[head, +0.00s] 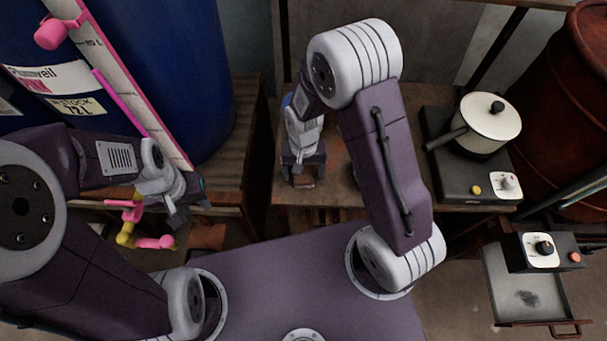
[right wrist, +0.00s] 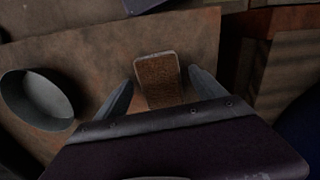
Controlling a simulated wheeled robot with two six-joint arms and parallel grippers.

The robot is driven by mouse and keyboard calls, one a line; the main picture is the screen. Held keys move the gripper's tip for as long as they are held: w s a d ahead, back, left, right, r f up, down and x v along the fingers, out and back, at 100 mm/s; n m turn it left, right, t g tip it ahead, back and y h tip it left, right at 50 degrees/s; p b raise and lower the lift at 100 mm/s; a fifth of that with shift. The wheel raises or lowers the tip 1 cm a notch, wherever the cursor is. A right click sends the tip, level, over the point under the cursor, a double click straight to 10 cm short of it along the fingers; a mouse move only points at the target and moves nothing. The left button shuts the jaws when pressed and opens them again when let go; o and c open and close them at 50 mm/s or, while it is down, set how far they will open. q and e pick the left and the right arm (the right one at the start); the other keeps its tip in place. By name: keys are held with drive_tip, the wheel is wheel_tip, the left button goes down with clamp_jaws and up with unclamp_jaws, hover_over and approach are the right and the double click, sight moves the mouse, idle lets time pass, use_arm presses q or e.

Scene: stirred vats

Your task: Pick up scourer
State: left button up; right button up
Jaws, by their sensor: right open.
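The scourer (right wrist: 160,80) is a brown rough-topped block with a pale edge, lying on a worn wooden table (right wrist: 100,60). In the right wrist view it sits between the two open fingers of my right gripper (right wrist: 160,92), with a gap on each side. In the head view the right gripper (head: 302,176) points down over the table (head: 322,190), and a small part of the scourer (head: 303,183) shows under it. My left gripper (head: 188,205) is at the left, away from the scourer; its finger opening is not clear.
A round grey metal bowl (right wrist: 38,98) stands left of the scourer in the right wrist view. A cream pot (head: 487,122) sits on a black hotplate (head: 470,180) at the right. A large blue vat (head: 190,70) stands at the left, with a red barrel (head: 560,110) at the far right.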

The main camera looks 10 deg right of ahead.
drive_tip(key=shift+f, duration=0.15)
drive_tip(key=shift+c, duration=0.9)
drive_tip(key=c, duration=1.3)
drive_tip(key=shift+o, duration=0.2)
wheel_tip(320, 180, up, 10)
drive_tip(key=p, duration=0.2)
